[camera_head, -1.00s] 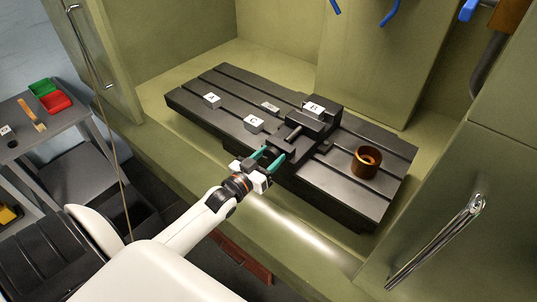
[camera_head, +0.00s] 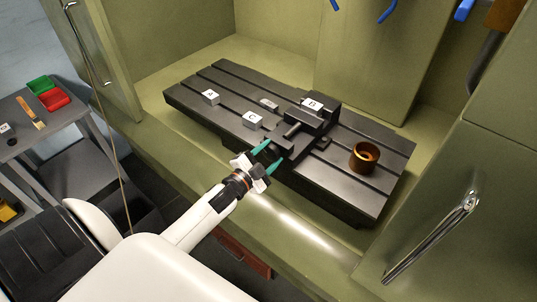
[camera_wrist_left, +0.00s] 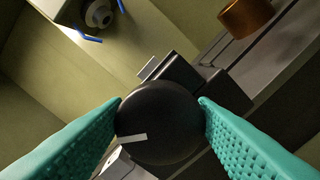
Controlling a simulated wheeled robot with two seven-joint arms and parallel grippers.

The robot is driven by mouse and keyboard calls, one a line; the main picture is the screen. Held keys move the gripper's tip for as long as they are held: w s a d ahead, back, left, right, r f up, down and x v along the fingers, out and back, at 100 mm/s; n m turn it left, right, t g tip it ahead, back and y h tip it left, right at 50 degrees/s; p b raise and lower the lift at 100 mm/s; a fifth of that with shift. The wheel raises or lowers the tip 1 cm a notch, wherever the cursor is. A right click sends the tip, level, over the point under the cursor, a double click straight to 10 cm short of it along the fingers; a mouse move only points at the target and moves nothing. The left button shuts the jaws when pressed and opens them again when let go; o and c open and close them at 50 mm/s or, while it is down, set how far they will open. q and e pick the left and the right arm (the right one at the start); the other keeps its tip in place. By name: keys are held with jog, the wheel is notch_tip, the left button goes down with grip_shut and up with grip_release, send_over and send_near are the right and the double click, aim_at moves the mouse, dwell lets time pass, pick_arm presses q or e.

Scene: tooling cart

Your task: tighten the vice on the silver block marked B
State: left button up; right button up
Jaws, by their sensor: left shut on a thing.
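The silver block marked B (camera_head: 312,104) sits in the jaws of the dark vice (camera_head: 321,119) on the slotted table. Only its top shows clearly. My left gripper (camera_head: 268,157) is at the near end of the vice, its teal fingers on either side of the vice's knob. In the left wrist view the fingers (camera_wrist_left: 160,122) are shut on the round black knob (camera_wrist_left: 160,112), which has a white mark on its face. The vice body (camera_wrist_left: 185,75) shows behind it. My right gripper is not in view.
Silver blocks marked A (camera_head: 210,97) and C (camera_head: 253,120) and a small grey piece (camera_head: 269,104) lie left of the vice. A brown ring-shaped cup (camera_head: 364,157) stands to its right on the slotted table (camera_head: 345,195). Green walls enclose the back. Red (camera_head: 55,100) and green bins are far left.

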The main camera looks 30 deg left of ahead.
pick_arm(q)
jog(key=m, duration=0.2)
jog(key=m+b, duration=0.1)
jog(key=m, duration=0.3)
jog(key=shift+f, duration=0.3)
jog(key=m+b, duration=0.2)
jog(key=m, duration=0.4)
jog(key=shift+f+m, duration=0.1)
jog(key=shift+m, duration=0.3)
jog(key=m+b, duration=0.1)
jog(key=m, duration=0.9)
jog(key=shift+a+m+b, duration=0.15)
jog(key=shift+m+b, duration=0.2)
jog(key=shift+m, duration=0.05)
jog(key=m, duration=0.4)
jog(key=shift+a+m+p, duration=0.1)
jog(key=shift+m+p, duration=0.2)
jog(key=m+p, duration=0.1)
jog(key=m, duration=0.4)
jog(key=shift+a+p, duration=0.1)
jog(key=shift+p, duration=0.25)
jog(key=m+p, duration=0.1)
jog(key=m, duration=0.1)
jog(key=m+p, duration=0.1)
jog(key=m, duration=0.3)
jog(key=shift+r+m+p, duration=0.25)
jog(key=shift+m+p, duration=0.15)
jog(key=m+p, duration=0.2)
jog(key=m, duration=0.3)
jog(key=shift+m, duration=0.3)
